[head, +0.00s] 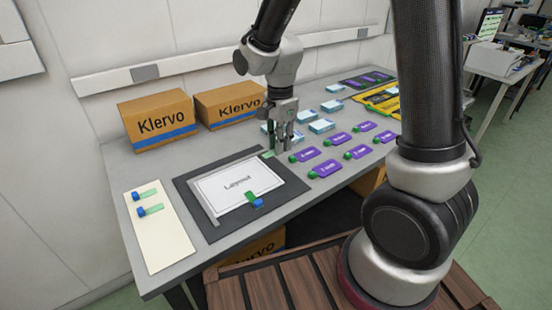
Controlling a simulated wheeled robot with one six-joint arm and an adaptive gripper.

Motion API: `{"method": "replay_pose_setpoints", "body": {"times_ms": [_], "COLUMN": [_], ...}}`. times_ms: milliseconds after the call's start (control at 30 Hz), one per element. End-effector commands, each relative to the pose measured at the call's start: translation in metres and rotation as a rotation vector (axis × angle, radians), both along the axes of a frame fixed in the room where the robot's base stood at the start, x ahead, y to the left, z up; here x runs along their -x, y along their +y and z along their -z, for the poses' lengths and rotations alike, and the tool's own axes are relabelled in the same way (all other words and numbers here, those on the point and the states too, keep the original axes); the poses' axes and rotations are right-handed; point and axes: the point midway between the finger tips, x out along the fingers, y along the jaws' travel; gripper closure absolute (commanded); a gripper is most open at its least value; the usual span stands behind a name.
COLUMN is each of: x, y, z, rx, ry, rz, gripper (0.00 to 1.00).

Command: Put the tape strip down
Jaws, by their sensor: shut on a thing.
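My gripper (281,148) points down over the far right corner of the black mat (213,231) and is shut on a green tape strip (267,154). The strip shows just left of the fingertips, close to the sheet's upper right corner; I cannot tell if it touches the surface. A white sheet marked "Layout" (237,184) lies on the mat. Another green strip with a blue end (254,200) lies at the sheet's near edge. Two more such strips, an upper one (146,194) and a lower one (150,210), lie on a cream board (161,246) at the left.
Two "Klervo" cartons, left (158,121) and right (229,103), stand at the back of the grey table (185,169). Several purple tags (327,168) lie right of the mat, with small light-blue boxes (322,126) behind. Yellow packs (382,97) lie farther right.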

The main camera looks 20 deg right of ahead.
Motion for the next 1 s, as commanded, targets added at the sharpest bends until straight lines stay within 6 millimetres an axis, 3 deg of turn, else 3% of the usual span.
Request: {"method": "replay_pose_setpoints", "body": {"times_ms": [400,800,833,933,1000], "x": [0.001,0.000,0.000,0.000,0.000], "y": [0.000,0.000,0.000,0.000,0.000], "z": [0.054,0.059,0.059,0.059,0.059], "rx": [0.001,0.000,0.000,0.000,0.000], "ry": [0.003,0.000,-0.001,-0.001,-0.001], "rz": [0.000,0.000,0.000,0.000,0.000], "gripper": [0.89,0.89,0.78,0.60,0.60]}}
